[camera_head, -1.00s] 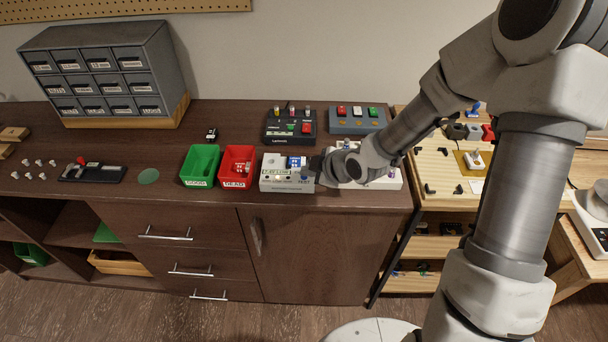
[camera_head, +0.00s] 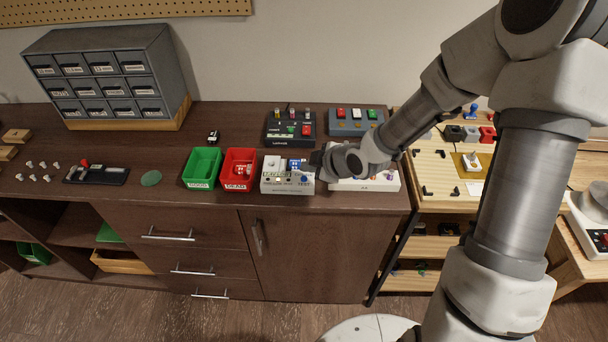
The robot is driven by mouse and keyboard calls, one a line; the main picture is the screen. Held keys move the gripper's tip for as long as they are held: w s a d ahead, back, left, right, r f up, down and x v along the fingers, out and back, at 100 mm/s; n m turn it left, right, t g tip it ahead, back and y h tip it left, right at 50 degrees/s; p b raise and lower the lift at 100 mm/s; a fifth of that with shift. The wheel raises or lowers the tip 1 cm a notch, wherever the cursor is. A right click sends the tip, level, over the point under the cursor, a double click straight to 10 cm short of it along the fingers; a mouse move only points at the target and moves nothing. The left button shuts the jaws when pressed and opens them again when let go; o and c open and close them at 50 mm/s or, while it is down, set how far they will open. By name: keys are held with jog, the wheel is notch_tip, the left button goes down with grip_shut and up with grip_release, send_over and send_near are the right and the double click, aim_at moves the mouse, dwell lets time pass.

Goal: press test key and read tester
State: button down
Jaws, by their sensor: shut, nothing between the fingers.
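The tester is a pale box (camera_head: 284,187) at the front edge of the dark bench, right of the red bin. It has a white block and a blue part on top, and a blue test key (camera_head: 304,179) at its front right, beside a label that seems to read TEST. A small yellowish spot shows on its front panel; I cannot tell whether it is lit. My gripper (camera_head: 318,163) is shut and empty at the tester's right end, close above the key. I cannot tell whether it touches the tester. My wrist hides part of the white box behind it.
A green bin (camera_head: 202,168) and a red DEAD bin (camera_head: 238,170) stand left of the tester. A white box (camera_head: 362,184) is just right.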

aim_at(311, 182)
notch_tip(311, 182, up, 4)
jog(key=p, duration=0.2)
jog(key=shift+p, duration=0.4)
jog(key=shift+d, duration=0.1)
dwell(0.3)
jog(key=s+d+r+m+h, duration=0.3)
jog(key=d+r+m, duration=0.1)
jog(key=d+r, duration=0.2)
jog(key=s+d+r+m+h, duration=0.3)
jog(key=d+r+m+h, duration=0.1)
jog(key=d+r, duration=0.25)
jog(key=s+r+m, duration=0.4)
jog(key=s+r, duration=0.1)
jog(key=s, duration=0.4)
jog(key=s+r+m+g+y, duration=0.1)
jog(key=s+r+m, duration=0.4)
jog(key=s, duration=0.4)
jog(key=shift+d+r, duration=0.15)
jog(key=shift+d, duration=0.15)
